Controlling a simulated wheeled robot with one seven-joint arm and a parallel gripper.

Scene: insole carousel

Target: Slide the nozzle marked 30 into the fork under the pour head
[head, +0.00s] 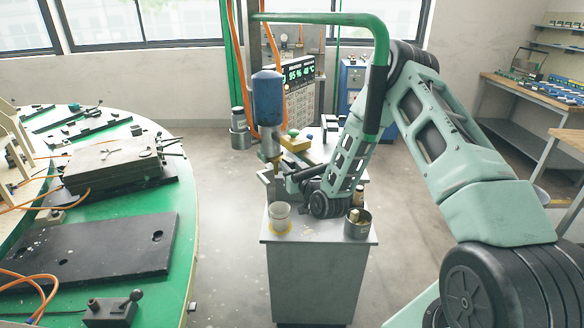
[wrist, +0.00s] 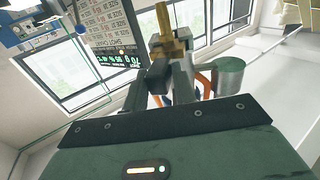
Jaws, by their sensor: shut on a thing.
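The pour head (head: 267,98) is a blue cylinder with a metal lower end, above the far left of the grey cabinet. My gripper (head: 287,182) is just below it and to its right, reaching in from the right. In the wrist view my gripper's dark fingers (wrist: 160,82) are shut on a brass-coloured nozzle (wrist: 172,32), which sticks out past their tips. The number on the nozzle cannot be read. The fork under the pour head is too small and covered to make out, so I cannot tell whether the nozzle touches it.
On the cabinet (head: 318,290) stand a clear cup (head: 280,217) and a metal tin (head: 357,228), near the front edge. A yellow block (head: 296,144) is behind my gripper. A green round table (head: 187,235) with dark plates is at left. The floor between is clear.

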